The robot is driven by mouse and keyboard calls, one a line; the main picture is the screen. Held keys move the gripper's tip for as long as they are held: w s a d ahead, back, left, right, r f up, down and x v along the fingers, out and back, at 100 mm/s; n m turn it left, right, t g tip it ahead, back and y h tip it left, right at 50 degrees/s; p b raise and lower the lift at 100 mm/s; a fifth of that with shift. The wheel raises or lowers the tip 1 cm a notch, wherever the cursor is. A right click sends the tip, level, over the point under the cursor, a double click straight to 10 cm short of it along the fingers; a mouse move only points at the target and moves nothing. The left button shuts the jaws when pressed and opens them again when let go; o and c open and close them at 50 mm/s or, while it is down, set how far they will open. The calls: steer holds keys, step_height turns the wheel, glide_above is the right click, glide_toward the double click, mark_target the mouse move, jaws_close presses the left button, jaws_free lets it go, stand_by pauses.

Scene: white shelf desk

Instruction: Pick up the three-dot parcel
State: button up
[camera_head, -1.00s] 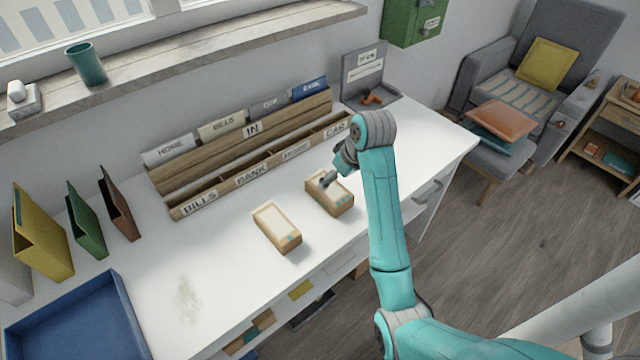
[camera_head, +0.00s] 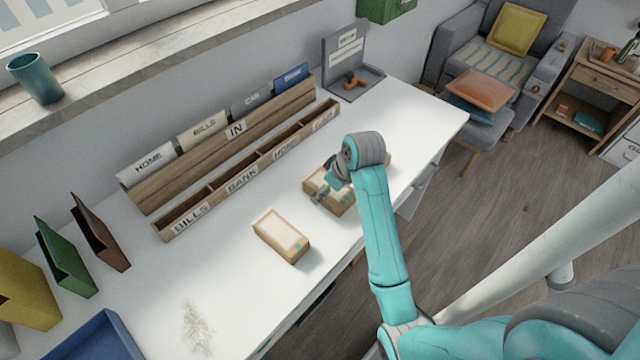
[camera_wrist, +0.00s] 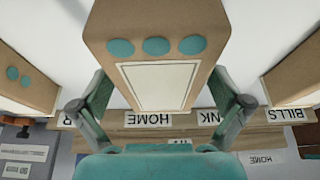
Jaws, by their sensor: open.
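The three-dot parcel (camera_wrist: 155,70) is a brown box with a white label and a row of three teal dots, in the middle of the wrist view. In the head view it appears as the box (camera_head: 343,203) under my gripper, partly hidden by it; its dots cannot be made out there. My gripper (camera_wrist: 160,112) is open, with one finger on each side of the parcel's label end. I cannot tell whether the fingers touch it. In the head view, my gripper (camera_head: 322,192) is low at this box.
A two-dot parcel (camera_wrist: 22,82) stands left in the wrist view. Another parcel (camera_wrist: 300,78) is at right and also shows in the head view (camera_head: 281,235). A wooden sorter (camera_head: 240,180) stands behind.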

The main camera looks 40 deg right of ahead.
steer(key=shift+c, duration=0.2)
steer(key=c, duration=1.2)
